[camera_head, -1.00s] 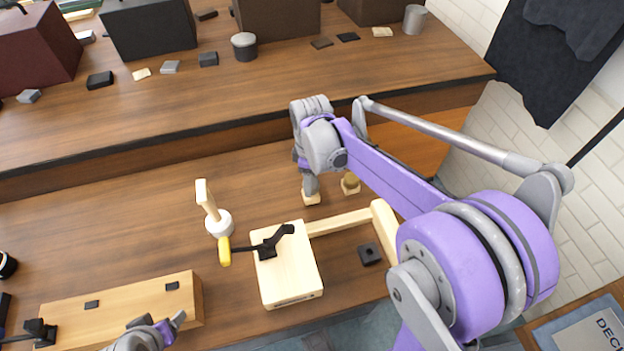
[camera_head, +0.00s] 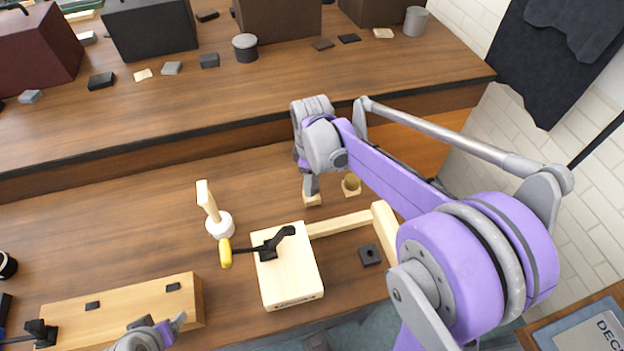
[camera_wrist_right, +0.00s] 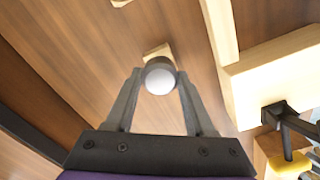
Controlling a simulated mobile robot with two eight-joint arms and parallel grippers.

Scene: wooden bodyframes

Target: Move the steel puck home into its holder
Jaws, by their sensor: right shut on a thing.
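The steel puck (camera_wrist_right: 160,78), round and silver with a dark side, is between the fingertips of my right gripper (camera_wrist_right: 160,85), which is shut on it. A small pale wooden block (camera_wrist_right: 156,51) shows just behind the puck in the wrist view; whether they touch I cannot tell. In the head view my right gripper (camera_head: 311,186) points down over a small wooden block (camera_head: 312,199), and the puck is hidden there. My left gripper (camera_head: 160,328) is at the lower left edge, partly cut off, and its opening is unclear.
A tan round piece on a wooden base (camera_head: 351,185) stands just right of the right gripper. A toggle clamp with a yellow handle (camera_head: 226,252) sits on a wooden block (camera_head: 290,285). A raised shelf (camera_head: 150,115) runs behind.

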